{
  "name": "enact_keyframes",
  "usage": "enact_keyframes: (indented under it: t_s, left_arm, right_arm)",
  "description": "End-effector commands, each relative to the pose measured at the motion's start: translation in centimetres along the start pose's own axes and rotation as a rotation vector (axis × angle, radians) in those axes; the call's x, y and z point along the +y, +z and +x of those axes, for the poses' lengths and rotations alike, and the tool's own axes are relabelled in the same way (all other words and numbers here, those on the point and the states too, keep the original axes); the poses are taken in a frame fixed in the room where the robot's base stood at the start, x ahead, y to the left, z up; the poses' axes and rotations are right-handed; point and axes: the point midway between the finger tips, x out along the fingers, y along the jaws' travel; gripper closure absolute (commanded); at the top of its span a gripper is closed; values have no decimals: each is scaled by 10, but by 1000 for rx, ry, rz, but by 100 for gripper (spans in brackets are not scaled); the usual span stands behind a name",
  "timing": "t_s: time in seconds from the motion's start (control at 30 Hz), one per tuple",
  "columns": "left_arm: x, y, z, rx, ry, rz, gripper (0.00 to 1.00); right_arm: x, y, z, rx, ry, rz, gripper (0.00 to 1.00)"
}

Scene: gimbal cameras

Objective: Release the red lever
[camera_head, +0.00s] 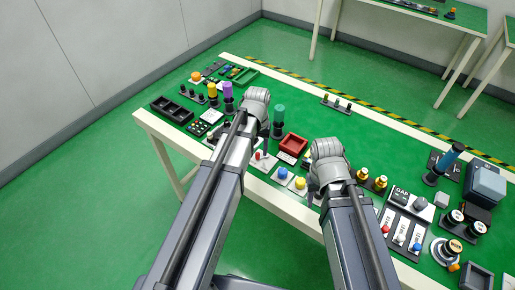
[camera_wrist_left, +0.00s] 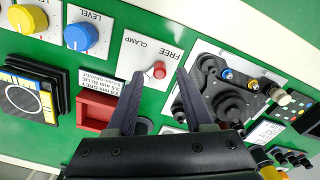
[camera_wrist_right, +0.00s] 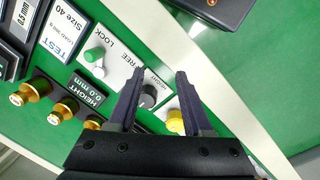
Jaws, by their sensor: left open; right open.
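A small red lever knob (camera_wrist_left: 159,69) stands on a white plate marked FREE and CLAMP (camera_wrist_left: 145,55) in the left wrist view. The red knob also shows in the head view (camera_head: 258,155), beside my left gripper. My left gripper (camera_wrist_left: 160,76) is open, and the red knob appears between its fingertips; I see no contact. The lever's angle is hard to tell from above. My right gripper (camera_wrist_right: 160,76) is open and empty, over a grey knob (camera_wrist_right: 148,97) and a yellow knob (camera_wrist_right: 175,122).
A red tray (camera_wrist_left: 95,110) and blue (camera_wrist_left: 80,37) and yellow (camera_wrist_left: 28,19) LEVEL knobs lie beside the plate. A black fixture (camera_wrist_left: 228,95) stands on its other side. A green-knobbed LOCK/FREE plate (camera_wrist_right: 112,70) sits near my right gripper. Several gold posts line up nearby.

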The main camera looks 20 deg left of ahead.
Motion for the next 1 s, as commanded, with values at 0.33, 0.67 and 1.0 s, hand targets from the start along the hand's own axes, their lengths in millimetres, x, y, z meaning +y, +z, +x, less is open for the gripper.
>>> enact_keyframes:
  t_s: [0.33,0.67,1.0]
  left_arm:
    - [0,0,-51,0,0,0,48]
    - [0,0,-67,0,0,0,48]
    - [17,22,-66,-5,-10,52,48]
  right_arm:
    - [5,3,-51,0,0,0,50]
    - [6,4,-67,0,0,0,50]
    - [6,4,-66,0,0,0,50]
